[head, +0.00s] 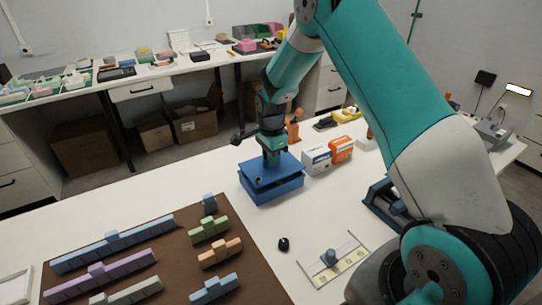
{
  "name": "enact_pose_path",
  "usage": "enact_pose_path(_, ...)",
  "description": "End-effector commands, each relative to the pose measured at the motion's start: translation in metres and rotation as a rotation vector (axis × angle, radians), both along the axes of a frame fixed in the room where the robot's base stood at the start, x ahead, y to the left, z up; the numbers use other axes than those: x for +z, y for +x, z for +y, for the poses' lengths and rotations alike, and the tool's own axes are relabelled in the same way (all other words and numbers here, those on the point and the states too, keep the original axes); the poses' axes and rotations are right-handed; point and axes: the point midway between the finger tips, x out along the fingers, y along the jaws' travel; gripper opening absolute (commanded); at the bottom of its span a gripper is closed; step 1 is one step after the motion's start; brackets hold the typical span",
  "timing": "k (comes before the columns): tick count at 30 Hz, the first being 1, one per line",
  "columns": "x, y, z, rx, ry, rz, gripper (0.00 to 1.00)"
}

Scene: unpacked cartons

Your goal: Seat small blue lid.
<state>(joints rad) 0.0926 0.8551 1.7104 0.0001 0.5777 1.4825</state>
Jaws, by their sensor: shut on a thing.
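My gripper (271,160) points down at the middle of the table and is shut on the small blue lid (289,167), near the middle of its top. The lid is right over a blue box (279,193) of the same colour. A dark line shows between lid and box along the front, and the lid looks a little askew to the box. I cannot tell whether the lid touches the box all round. The fingertips are small in this view, and the lid's far side is partly hidden by the gripper.
White and orange cartons (341,149) stand close behind right of the box. A brown mat (180,262) with several coloured blocks lies front left. A small black thing (284,244) and a clear plate with a knob (333,262) lie in front. The white table (245,226) is bare between.

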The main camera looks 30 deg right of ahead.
Motion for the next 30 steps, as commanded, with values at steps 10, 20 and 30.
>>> enact_pose_path(10, -0.003, 0.000, 0.000, 0.001, 0.000, -0.001, 0.00)
enact_pose_path(20, -0.013, 0.000, 0.000, 0.001, 0.000, -0.002, 0.00)
enact_pose_path(30, -0.022, 0.000, 0.000, 0.001, 0.000, -0.002, 0.19)
